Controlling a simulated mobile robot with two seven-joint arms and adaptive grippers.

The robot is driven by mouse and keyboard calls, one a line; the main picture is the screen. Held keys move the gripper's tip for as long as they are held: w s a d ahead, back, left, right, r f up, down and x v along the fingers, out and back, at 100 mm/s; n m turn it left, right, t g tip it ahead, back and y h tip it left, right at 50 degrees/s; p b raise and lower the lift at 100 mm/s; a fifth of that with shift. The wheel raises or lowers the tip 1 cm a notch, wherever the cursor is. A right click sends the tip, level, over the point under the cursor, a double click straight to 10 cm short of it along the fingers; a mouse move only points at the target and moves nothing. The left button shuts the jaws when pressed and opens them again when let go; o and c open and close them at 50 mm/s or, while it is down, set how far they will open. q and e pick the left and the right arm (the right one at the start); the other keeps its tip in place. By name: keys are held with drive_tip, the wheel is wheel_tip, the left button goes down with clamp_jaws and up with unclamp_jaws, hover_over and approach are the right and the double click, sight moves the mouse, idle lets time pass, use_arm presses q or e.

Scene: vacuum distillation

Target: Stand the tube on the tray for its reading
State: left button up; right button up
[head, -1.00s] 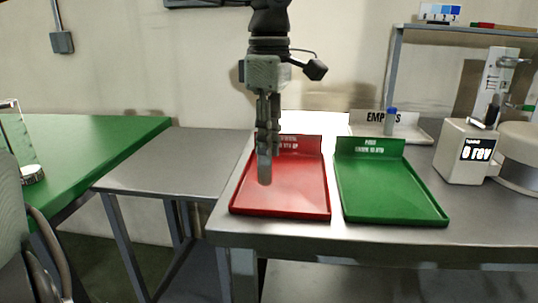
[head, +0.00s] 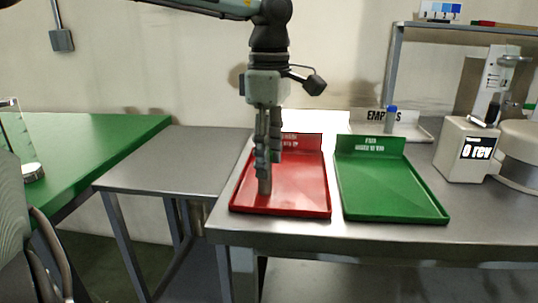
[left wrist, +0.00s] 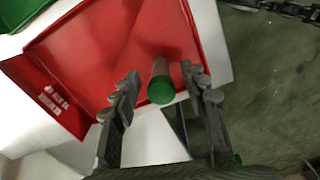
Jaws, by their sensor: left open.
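A slim greyish tube (head: 265,186) stands about upright on the red tray (head: 312,205), near its front left. In the left wrist view the tube shows its green cap (left wrist: 161,91) towards me, with the red tray (left wrist: 110,50) behind it. My left gripper (head: 268,156) is over the tray, pointing down, with its fingers on either side of the tube's upper part. In the left wrist view the fingers are open, with gaps beside the cap. The fingers hide the tube's top in the head view. My right gripper is not in view.
A green tray (head: 395,200) lies just right of the red one. Behind it is a white tray with a sign (head: 372,117) and a blue-capped tube (head: 391,118). A device reading "0 rev" (head: 464,150) stands at the right. The grey side table (head: 180,160) is bare.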

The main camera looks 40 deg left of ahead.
use_arm(q)
drive_tip(key=shift+r, duration=0.15)
drive_tip(key=shift+w+r, duration=0.1)
drive_tip(key=shift+r, duration=0.25)
wheel_tip(320, 180, up, 11)
drive_tip(key=shift+p, duration=0.4)
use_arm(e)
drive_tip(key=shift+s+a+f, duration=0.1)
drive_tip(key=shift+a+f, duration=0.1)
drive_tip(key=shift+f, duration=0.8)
